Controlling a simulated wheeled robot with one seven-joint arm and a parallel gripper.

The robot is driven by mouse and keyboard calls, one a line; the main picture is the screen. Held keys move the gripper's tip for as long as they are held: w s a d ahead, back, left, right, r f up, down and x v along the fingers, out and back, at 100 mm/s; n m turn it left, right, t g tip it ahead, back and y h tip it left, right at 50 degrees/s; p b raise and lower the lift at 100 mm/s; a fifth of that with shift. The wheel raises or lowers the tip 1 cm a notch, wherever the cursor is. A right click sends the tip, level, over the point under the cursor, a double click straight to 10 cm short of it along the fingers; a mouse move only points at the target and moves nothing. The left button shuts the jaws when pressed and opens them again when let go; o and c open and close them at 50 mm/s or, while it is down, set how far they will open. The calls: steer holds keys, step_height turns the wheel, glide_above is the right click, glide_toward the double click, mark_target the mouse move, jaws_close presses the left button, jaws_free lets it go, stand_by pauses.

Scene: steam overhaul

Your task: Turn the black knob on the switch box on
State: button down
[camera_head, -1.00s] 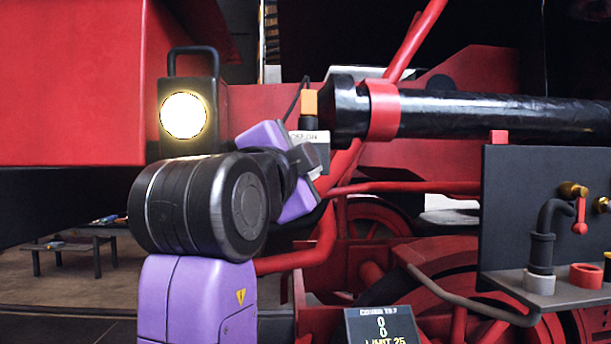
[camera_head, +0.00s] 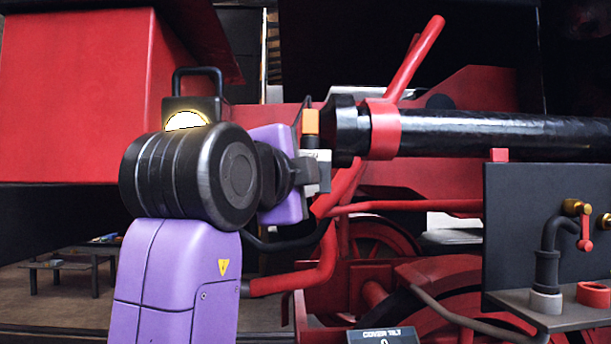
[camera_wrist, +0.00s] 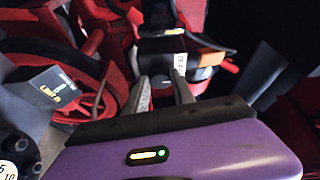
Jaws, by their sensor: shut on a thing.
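The switch box (camera_head: 323,160) is a small pale grey box beneath an orange and black connector (camera_head: 311,122). My gripper (camera_head: 304,174) is right at its left side, and its purple body and my arm hide part of the box. In the wrist view the box shows as a dark block (camera_wrist: 160,47) with a white label strip (camera_wrist: 180,62). My gripper's two grey fingers (camera_wrist: 161,84) reach up to the box and are shut on the black knob, with a gap between them. The knob itself is too dark and covered to make out, so its setting cannot be read.
A lit lamp (camera_head: 187,118) with a black handle stands behind my arm. A thick black pipe (camera_head: 480,127) with a red collar runs right from beside the box. Red rods pass below it. A dark panel (camera_head: 520,215) with valves stands at the right.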

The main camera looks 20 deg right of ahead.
steer(key=c, duration=1.1)
jaws_free()
steer(key=shift+o, duration=0.2)
steer(key=shift+a, duration=0.1)
steer(key=v, duration=0.7)
steer(key=shift+s+b, duration=0.25)
steer(key=shift+b, duration=0.15)
steer(key=shift+a, duration=0.2)
